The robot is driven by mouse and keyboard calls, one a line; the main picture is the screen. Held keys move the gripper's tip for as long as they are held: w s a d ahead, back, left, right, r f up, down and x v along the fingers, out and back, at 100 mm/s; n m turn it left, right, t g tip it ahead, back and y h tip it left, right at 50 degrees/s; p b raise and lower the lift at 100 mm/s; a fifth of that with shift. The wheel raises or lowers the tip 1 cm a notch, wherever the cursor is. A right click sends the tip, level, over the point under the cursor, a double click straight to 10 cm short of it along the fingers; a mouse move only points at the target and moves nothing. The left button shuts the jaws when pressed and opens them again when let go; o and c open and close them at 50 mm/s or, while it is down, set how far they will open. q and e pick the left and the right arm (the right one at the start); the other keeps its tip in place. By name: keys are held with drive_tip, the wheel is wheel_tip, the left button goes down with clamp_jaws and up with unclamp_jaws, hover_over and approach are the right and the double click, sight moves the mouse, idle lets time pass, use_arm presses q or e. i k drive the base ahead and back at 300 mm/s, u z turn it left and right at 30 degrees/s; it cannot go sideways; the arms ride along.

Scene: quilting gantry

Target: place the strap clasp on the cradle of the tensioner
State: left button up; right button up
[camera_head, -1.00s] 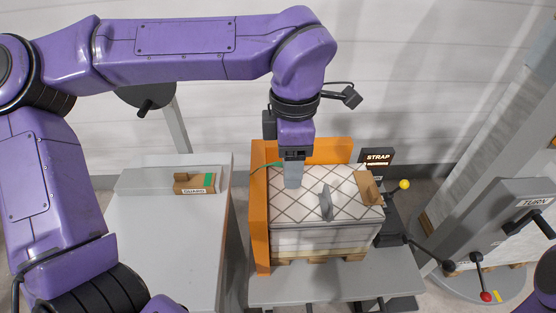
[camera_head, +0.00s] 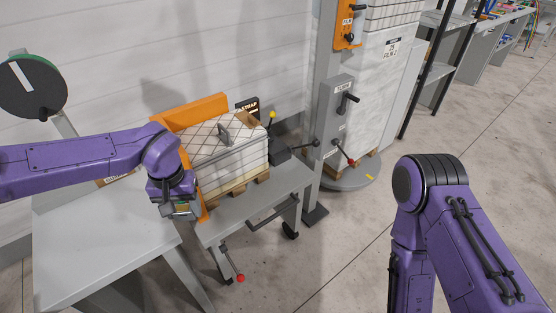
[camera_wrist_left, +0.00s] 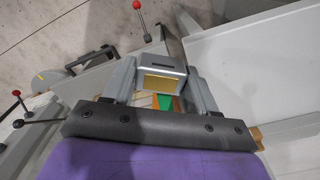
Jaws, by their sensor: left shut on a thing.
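My left gripper (camera_head: 178,211) is low at the near left corner of the pallet load (camera_head: 222,150), beside the orange frame. In the left wrist view, its two grey fingers (camera_wrist_left: 163,85) are shut on a grey block with a gold face, which looks like the strap clasp (camera_wrist_left: 162,70). Something green shows just behind the block. A dark device beside the STRAP sign, apparently the tensioner (camera_head: 278,152), stands at the load's right end, away from the gripper. Its cradle cannot be made out. My right arm shows at the right, but its gripper is out of view.
The orange frame (camera_head: 189,112) borders the load at the back and left. Red-knobbed levers (camera_head: 240,278) stick out in front and at the right.

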sight(273, 148)
drive_tip(key=z, duration=0.4)
drive_tip(key=k, duration=0.55)
drive_tip(key=z, duration=0.85)
drive_tip(key=i, duration=1.6)
drive_tip(key=u, duration=0.8)
drive_tip(key=i, duration=1.1)
drive_tip(key=u, duration=0.5)
